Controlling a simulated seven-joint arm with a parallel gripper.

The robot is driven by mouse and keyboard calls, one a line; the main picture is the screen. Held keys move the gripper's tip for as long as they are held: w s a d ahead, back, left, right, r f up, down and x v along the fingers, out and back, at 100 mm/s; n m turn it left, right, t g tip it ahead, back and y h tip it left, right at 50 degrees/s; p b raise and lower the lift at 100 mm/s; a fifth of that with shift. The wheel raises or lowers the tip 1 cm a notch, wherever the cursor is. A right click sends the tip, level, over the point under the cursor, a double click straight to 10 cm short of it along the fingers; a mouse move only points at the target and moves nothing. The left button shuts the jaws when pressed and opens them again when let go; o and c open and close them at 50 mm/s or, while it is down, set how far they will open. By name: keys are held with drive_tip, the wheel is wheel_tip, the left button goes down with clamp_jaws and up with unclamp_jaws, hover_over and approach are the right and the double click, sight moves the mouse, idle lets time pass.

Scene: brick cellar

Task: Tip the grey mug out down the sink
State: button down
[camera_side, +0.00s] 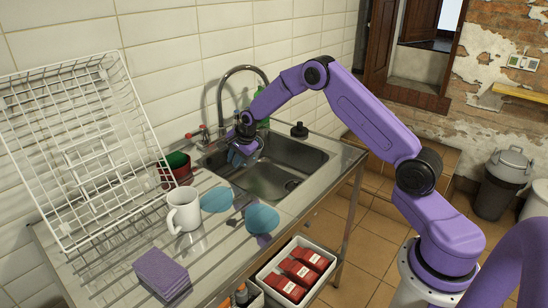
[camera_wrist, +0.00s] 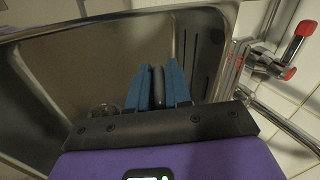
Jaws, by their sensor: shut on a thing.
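My gripper (camera_side: 241,156) is low over the left part of the steel sink (camera_side: 318,156), with its blue fingers pointing down. In the wrist view the fingers (camera_wrist: 158,88) are shut on a narrow dark grey piece (camera_wrist: 158,80), which looks like part of the grey mug. The rest of the mug is hidden in both views, so its tilt and contents cannot be told. The basin (camera_wrist: 110,50) lies beyond the fingers.
A tap (camera_side: 223,92) with red-tipped handles (camera_wrist: 306,28) rises behind the sink. A white mug (camera_side: 183,211), blue discs (camera_side: 262,219), a red-and-green pot (camera_side: 176,168), a purple sponge (camera_side: 161,273) and a white wire rack (camera_side: 80,150) stand on the drainboard.

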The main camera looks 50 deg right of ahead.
drive_tip(key=w+g, duration=0.1)
drive_tip(key=g, duration=0.1)
drive_tip(key=w+f+g+p, duration=0.1)
drive_tip(key=shift+f+g, duration=0.25)
drive_tip(key=shift+g, duration=0.15)
drive_tip(key=shift+w+f+g+p, duration=0.1)
drive_tip(key=shift+w+g+p, duration=0.05)
drive_tip(key=shift+g+p, duration=0.55)
wheel_tip(320, 180, up, 6)
idle(0.7)
idle(0.4)
